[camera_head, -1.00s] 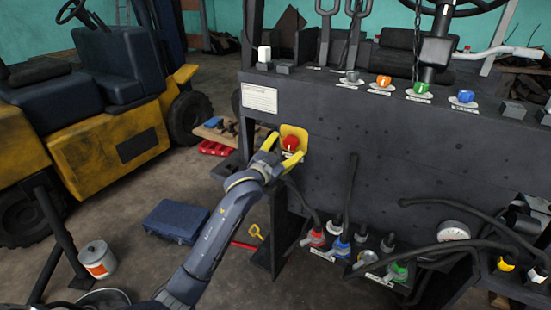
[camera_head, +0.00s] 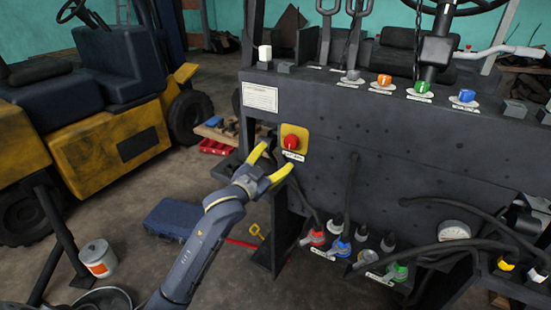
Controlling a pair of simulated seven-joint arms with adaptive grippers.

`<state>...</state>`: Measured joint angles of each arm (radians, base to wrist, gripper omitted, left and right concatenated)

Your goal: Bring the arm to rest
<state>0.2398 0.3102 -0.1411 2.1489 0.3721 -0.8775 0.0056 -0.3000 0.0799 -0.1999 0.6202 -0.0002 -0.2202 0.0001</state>
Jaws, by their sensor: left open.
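My left arm (camera_head: 202,245) comes in from the bottom left in the head view. Its gripper (camera_head: 271,162) has yellow fingertips, spread open and empty. It is just below and left of a red knob (camera_head: 292,142) on a yellow plate (camera_head: 301,133), fixed to the dark panel (camera_head: 380,150) of the stripped forklift. The knob and plate are now in clear sight, with a small label under them. The fingers appear apart from the knob. My right gripper is not in view.
A yellow forklift (camera_head: 100,140) stands at the left. Blue toolbox (camera_head: 172,219), white bucket (camera_head: 98,258) and a metal pan (camera_head: 104,299) are on the floor near the arm. Several hoses and coloured connectors (camera_head: 340,247) sit low on the panel. Levers (camera_head: 326,35) rise from its top.

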